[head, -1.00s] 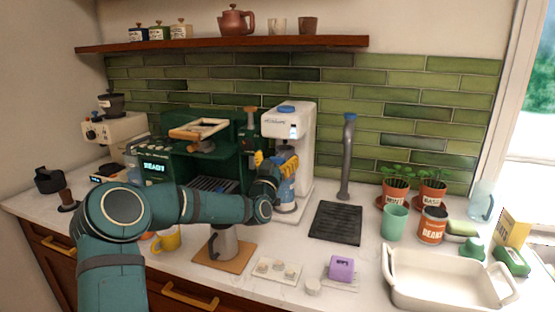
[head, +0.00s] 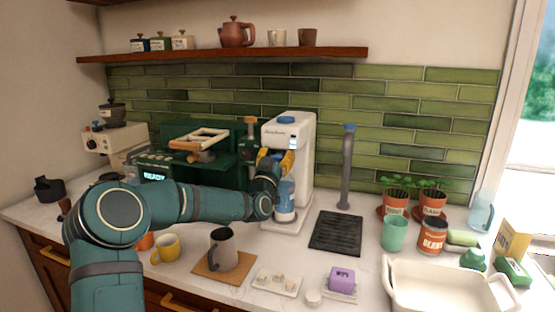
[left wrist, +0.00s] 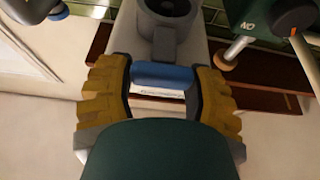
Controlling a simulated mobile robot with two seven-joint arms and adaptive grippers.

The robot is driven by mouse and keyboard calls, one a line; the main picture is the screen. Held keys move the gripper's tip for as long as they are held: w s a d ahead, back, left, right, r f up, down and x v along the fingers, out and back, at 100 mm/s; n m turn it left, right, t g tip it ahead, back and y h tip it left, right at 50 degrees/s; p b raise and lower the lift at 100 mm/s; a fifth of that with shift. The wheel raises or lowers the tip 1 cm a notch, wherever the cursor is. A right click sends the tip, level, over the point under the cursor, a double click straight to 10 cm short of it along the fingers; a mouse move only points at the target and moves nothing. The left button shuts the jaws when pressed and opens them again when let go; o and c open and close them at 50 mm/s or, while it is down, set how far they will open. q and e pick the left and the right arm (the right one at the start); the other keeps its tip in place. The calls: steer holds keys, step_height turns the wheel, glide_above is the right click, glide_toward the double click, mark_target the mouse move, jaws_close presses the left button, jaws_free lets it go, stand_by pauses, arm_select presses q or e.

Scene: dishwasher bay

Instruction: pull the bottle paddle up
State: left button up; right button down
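The white bottle-filling machine (head: 305,150) stands at the middle back of the counter. A blue bottle (head: 285,203) stands upright at its front, on its base. My left gripper (head: 275,162), with yellow fingers, is at the machine's front, just above the bottle. In the left wrist view the blue paddle (left wrist: 162,76) lies crosswise between the two fingers of the left gripper (left wrist: 164,92). The fingers appear to touch both its ends and to be shut on it. In the head view the paddle is hidden by the gripper. My right gripper is not in view.
A green espresso machine (head: 195,155) stands close at the left, behind my left arm. A grey tap-like post (head: 347,165) and a black drip mat (head: 336,232) are to the right. A grey pitcher (head: 222,247) stands on a wooden board in front.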

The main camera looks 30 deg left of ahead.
arm_select(q)
steer(key=o, duration=0.3)
steer(key=shift+r, duration=0.25)
steer(key=shift+o, duration=0.2)
steer(key=shift+f, duration=0.1)
steer(key=v, duration=1.2)
